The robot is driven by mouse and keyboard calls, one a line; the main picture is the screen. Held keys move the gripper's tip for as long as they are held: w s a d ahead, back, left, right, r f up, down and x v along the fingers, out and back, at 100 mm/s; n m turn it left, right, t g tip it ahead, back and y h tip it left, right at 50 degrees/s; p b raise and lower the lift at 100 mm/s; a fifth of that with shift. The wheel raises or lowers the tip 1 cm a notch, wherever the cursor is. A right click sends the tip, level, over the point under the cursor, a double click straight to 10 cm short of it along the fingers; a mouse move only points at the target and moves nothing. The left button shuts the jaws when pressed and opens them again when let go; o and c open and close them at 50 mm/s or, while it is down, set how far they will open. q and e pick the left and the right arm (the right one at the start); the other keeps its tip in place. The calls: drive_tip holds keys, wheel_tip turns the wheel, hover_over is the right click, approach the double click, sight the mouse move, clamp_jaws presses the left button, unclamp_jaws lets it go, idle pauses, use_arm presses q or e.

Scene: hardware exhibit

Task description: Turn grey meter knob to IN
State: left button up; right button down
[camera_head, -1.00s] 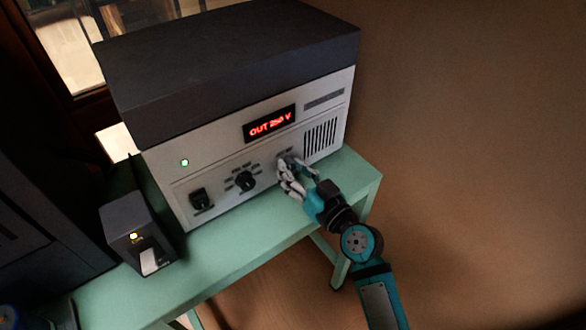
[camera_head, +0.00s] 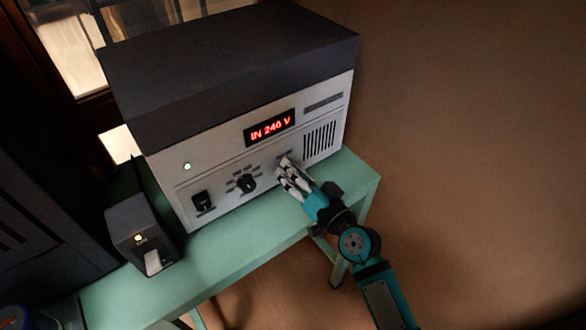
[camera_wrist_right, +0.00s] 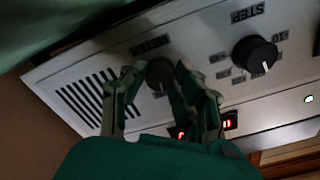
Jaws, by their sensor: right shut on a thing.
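The white instrument box (camera_head: 225,165) with a dark top stands on a green table. Its red display (camera_head: 270,128) reads IN 240 V. My right gripper (camera_head: 285,164) is at the right part of the front panel and covers the meter knob in the head view. In the right wrist view, the grey round meter knob (camera_wrist_right: 159,74) sits between the fingers of my right gripper (camera_wrist_right: 160,80), which is shut on it. My left gripper is not in view.
A black STEP knob (camera_head: 245,183) is left of the gripper; it also shows in the right wrist view (camera_wrist_right: 254,55). A black switch (camera_head: 202,201) is further left. A small dark box (camera_head: 138,222) stands left on the green table (camera_head: 235,245). The table front is clear.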

drive_tip(key=shift+m, duration=1.1)
drive_tip(key=shift+p, duration=0.3)
drive_tip(key=c, duration=1)
unclamp_jaws()
drive_tip(key=v, duration=1.2)
